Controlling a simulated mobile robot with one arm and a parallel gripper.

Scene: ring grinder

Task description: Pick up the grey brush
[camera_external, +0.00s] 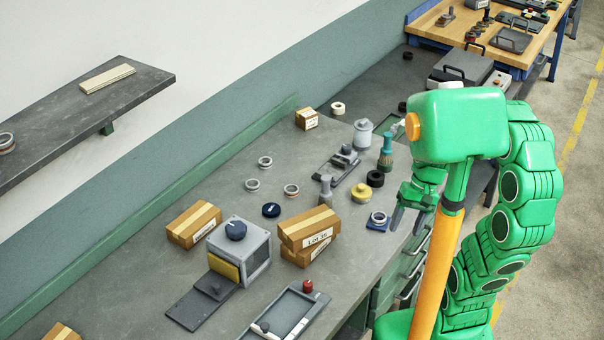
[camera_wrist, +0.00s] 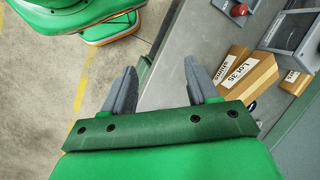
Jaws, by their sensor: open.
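The grey brush (camera_external: 326,190) looks to be the small upright piece with a knobbed handle on the grey workbench (camera_external: 150,268), just behind the stacked cardboard boxes. A similar upright brush with a green body (camera_external: 386,154) stands farther back near the bench's right edge. My gripper (camera_external: 407,220) is open and empty, pointing down near the right edge of the bench, to the right of the grey brush and apart from it. In the wrist view my gripper's two grey fingers (camera_wrist: 160,68) are spread over the bench edge and floor. The grey brush does not show there.
Near the brush are a yellow-topped pot (camera_external: 361,193), a black ring (camera_external: 375,179), a blue pad with a ring (camera_external: 378,222) and labelled boxes (camera_external: 308,228). A grey machine box with a knob (camera_external: 239,250) stands left. Several metal rings lie behind.

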